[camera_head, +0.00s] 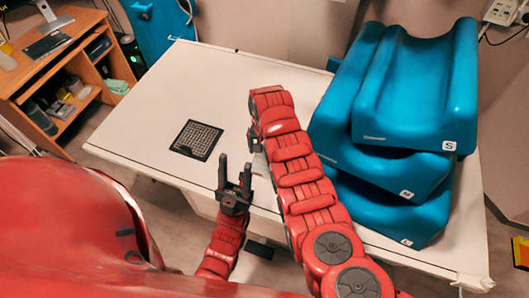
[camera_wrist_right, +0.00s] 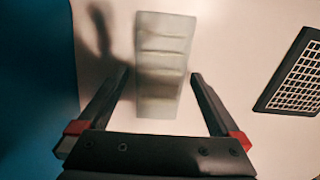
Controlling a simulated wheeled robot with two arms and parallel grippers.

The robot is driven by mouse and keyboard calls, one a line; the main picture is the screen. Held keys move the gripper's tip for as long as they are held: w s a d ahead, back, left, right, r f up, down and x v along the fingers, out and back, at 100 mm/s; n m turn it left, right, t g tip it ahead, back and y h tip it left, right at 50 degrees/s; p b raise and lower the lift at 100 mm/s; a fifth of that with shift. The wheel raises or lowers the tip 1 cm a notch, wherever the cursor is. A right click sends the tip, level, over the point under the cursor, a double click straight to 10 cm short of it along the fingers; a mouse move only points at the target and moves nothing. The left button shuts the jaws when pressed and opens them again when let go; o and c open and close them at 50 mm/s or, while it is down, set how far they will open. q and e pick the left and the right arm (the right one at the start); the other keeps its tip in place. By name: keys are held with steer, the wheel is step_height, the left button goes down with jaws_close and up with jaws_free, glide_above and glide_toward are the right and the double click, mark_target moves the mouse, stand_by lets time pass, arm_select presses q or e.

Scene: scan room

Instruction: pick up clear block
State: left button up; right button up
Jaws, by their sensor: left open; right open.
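The clear block (camera_wrist_right: 163,60) is a pale, see-through rectangular piece with ridges across it. In the right wrist view it is upright in the picture, over the white table top, between the tips of my right gripper (camera_wrist_right: 159,75). The fingers are open on both sides of it, with a gap at each side. In the head view my right arm bends over the table and mostly hides the right gripper (camera_head: 254,137) and the block. My left gripper (camera_head: 236,172) is open and empty near the table's front edge, fingers pointing up in the picture.
A black grid plate (camera_head: 196,140) lies on the white table (camera_head: 150,110), left of my right arm. Stacked blue padded supports (camera_head: 400,110) fill the table's right side. A wooden desk (camera_head: 60,60) stands at the left. The table's far left is clear.

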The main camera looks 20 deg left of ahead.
steer(key=shift+f, duration=0.75)
steer(key=shift+c, duration=0.3)
jaws_close()
